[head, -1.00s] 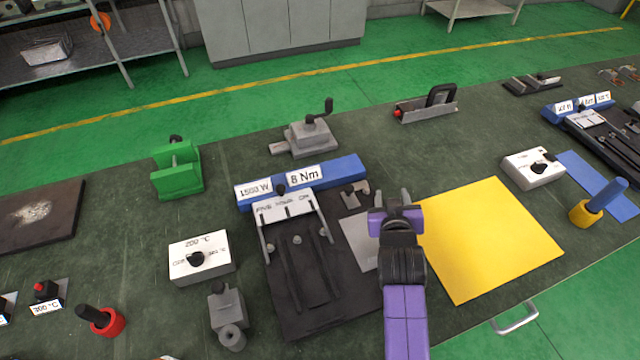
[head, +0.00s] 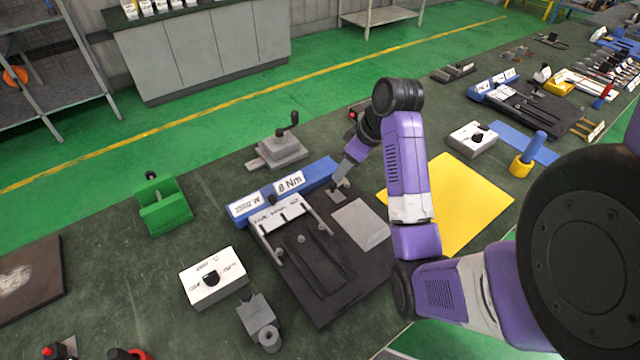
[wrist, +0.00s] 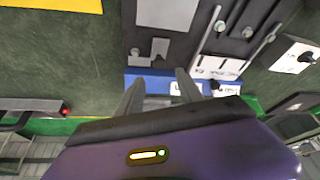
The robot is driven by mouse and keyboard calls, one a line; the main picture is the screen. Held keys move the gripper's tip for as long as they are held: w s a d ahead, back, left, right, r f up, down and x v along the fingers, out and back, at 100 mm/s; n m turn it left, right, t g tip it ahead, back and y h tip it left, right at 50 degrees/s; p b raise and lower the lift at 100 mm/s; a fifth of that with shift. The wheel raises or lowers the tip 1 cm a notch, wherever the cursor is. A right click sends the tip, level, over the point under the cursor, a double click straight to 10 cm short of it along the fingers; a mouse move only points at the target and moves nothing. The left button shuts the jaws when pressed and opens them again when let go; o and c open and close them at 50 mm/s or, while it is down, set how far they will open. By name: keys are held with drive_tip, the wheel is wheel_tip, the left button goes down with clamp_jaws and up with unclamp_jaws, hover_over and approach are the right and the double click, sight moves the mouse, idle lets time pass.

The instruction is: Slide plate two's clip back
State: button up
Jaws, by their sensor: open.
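The dark heating plate fixture (head: 330,285) carries two long slots and a white label strip, with a blue bar (head: 245,206) behind it marked "8 Nm". A small grey metal clip (head: 337,194) sits between the bar's right end and a flat light-grey plate (head: 361,224). The clip also shows in the wrist view (wrist: 159,47), just beyond my fingertips. My gripper (head: 342,176) is open and empty, pointing down over the clip area beside the bar's right end. I cannot tell its exact height or whether a finger touches the clip. No number marks which plate is two.
A yellow mat (head: 460,195) lies right of the grey plate, partly behind my arm. A grey vise-like block with a crank (head: 278,150) stands behind the bar. A white control box (head: 214,278), a green bracket (head: 165,207) and a grey clamp (head: 259,322) stand to the left.

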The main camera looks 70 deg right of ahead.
sight(333, 184)
drive_tip(key=shift+b+x, duration=0.3)
drive_tip(key=shift+x, duration=3.65)
drive_tip(key=shift+s, duration=0.1)
clamp_jaws()
